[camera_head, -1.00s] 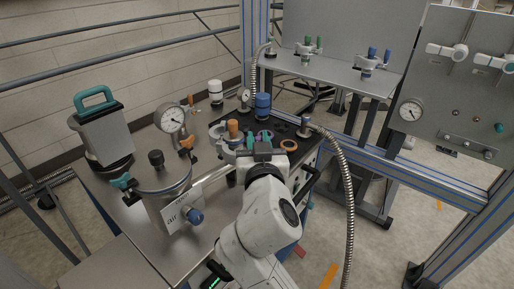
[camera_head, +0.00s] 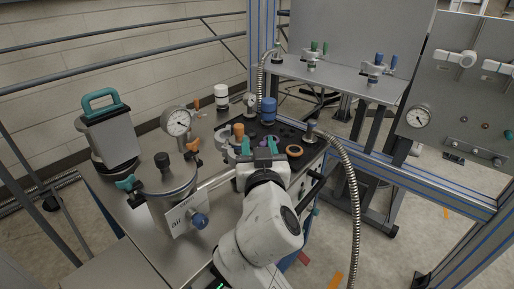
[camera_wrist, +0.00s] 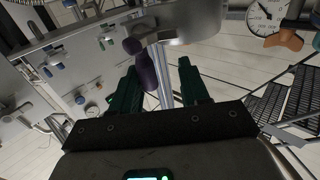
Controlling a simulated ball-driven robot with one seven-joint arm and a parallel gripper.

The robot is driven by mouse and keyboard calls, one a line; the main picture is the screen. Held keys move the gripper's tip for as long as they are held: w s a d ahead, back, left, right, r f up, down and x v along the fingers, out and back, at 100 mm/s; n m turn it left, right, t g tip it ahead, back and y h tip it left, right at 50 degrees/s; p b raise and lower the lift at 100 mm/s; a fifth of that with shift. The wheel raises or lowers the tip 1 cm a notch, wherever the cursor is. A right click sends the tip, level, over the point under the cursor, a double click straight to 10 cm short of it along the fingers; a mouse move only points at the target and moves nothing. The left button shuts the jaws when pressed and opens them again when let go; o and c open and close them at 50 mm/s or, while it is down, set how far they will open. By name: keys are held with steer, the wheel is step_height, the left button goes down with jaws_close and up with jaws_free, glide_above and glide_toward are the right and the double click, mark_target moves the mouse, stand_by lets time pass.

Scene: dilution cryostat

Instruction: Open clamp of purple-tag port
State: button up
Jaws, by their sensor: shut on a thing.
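A purple clamp handle (camera_wrist: 143,66) shows in the wrist view, at the left finger of my gripper (camera_wrist: 157,70). The gripper's two dark green fingers reach up on either side of a shiny metal tube (camera_wrist: 158,78). The gripper is shut on the purple handle; the exact contact is partly hidden. In the head view my gripper (camera_head: 262,159) is low over the dark top plate of the bench, among the small ports. There it hides most of the clamp it holds, and I cannot make out the purple tag clearly.
Close by are an orange ring (camera_head: 295,151), a blue-capped port (camera_head: 268,110) and an orange-brown knob (camera_head: 239,131). A flexible metal hose (camera_head: 347,172) hangs to the right. A steel vessel (camera_head: 168,188) and a dial gauge (camera_head: 178,122) stand to the left.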

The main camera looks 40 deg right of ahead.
steer(key=shift+s+d, duration=0.15)
stand_by(0.4)
steer(key=v, duration=1)
steer(key=shift+s+a+b, duration=0.2)
steer(key=shift+a+b, duration=0.05)
steer(key=shift+b, duration=0.05)
